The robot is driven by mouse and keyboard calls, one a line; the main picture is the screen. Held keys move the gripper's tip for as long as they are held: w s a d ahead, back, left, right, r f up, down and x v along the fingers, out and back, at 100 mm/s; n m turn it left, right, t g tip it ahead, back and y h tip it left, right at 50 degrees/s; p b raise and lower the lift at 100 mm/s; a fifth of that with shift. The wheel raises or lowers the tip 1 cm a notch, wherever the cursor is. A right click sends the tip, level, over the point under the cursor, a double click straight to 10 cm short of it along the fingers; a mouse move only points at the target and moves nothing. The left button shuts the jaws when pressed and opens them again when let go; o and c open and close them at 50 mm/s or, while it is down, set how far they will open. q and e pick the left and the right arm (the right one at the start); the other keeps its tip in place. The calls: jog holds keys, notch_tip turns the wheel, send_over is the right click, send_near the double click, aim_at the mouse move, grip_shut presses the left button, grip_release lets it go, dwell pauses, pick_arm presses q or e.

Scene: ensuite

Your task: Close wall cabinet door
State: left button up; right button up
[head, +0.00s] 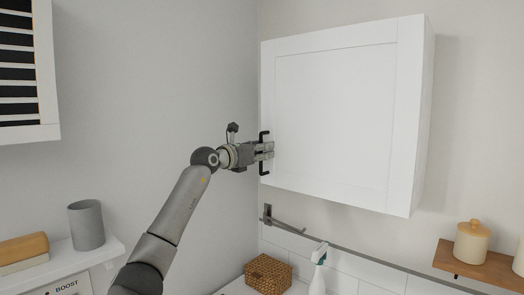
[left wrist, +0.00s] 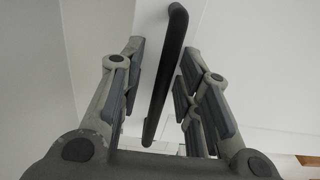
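The white wall cabinet (head: 424,110) hangs on the right-hand wall near the corner. Its flat framed door (head: 335,105) covers the front, and no clear gap shows between door and cabinet body, though the left edge is hard to judge. A dark vertical bar handle (head: 263,165) is on the door's left edge. My left gripper (head: 268,151) is at this handle. In the left wrist view the handle (left wrist: 168,75) runs between the two fingers of my left gripper (left wrist: 162,88), which stand apart on either side of it with gaps. My right gripper is out of view.
Below the cabinet are a wall rail (head: 285,225), a woven basket (head: 268,273) and a spray bottle (head: 318,272). A wooden shelf (head: 450,261) holds a jar (head: 471,244) at right. A grey cup (head: 87,226) stands at left. The space before the door is otherwise clear.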

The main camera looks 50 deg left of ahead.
pick_arm(q)
jog(key=shift+f, duration=0.1)
jog(key=v, duration=1.2)
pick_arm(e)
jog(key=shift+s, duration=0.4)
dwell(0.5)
